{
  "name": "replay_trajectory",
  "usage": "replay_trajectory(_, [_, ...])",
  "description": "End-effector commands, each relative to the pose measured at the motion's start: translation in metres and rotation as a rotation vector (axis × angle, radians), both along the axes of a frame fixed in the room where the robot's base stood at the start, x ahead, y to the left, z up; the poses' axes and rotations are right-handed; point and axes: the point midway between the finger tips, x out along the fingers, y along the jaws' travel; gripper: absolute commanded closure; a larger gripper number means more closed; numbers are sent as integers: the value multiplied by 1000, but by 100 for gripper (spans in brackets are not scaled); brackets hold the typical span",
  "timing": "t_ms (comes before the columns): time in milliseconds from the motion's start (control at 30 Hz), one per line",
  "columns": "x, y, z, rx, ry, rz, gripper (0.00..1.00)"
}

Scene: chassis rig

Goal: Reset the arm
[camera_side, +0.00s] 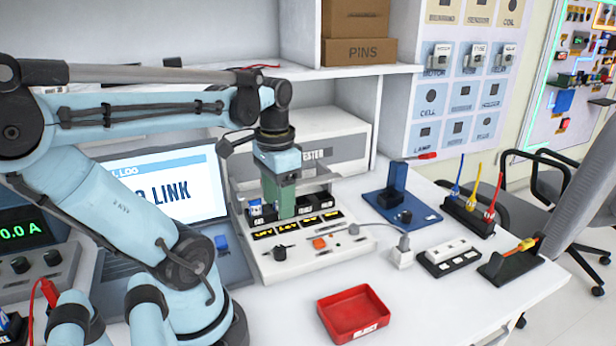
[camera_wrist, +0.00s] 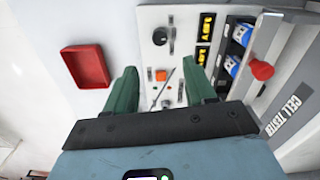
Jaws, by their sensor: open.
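My arm reaches over the bench, and my gripper (camera_side: 286,214) points down over the cell tester (camera_side: 290,262). Its green fingers hide part of the tester's slot row in the side view. In the wrist view my gripper (camera_wrist: 158,69) is open, with the two green fingers apart. Only the tester panel, with its orange button (camera_wrist: 160,76) and knob (camera_wrist: 160,38), shows between and beyond them. Nothing appears held. Blue-and-white cells (camera_wrist: 243,34) sit in the tester slots, and one cell (camera_side: 256,208) shows left of the fingers. I cannot tell whether the fingers touch the tester.
An empty red tray (camera_side: 329,323) lies in front of the tester. A blue stand (camera_side: 376,194), a white plug (camera_side: 400,258), a socket strip (camera_side: 449,256) and a rack of coloured tools (camera_side: 467,215) stand to the right. A laptop (camera_side: 170,190) is behind my arm. Bench is clear around the tray.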

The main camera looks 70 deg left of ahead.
Motion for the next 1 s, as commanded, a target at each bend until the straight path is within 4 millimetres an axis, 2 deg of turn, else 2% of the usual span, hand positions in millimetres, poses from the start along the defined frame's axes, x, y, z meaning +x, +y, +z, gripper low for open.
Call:
replay_trajectory(433, [1,-1,4,1,-3,-2,45])
replay_trajectory(567, [14,-10,-1,30,-56,-26,45])
replay_trajectory(667, [36,-28,-8,69,-158,-60,45])
replay_trajectory(800, [69,-63,-14,94,-345,-107,45])
replay_trajectory(1000, [96,-110,-14,60,-554,-147,45])
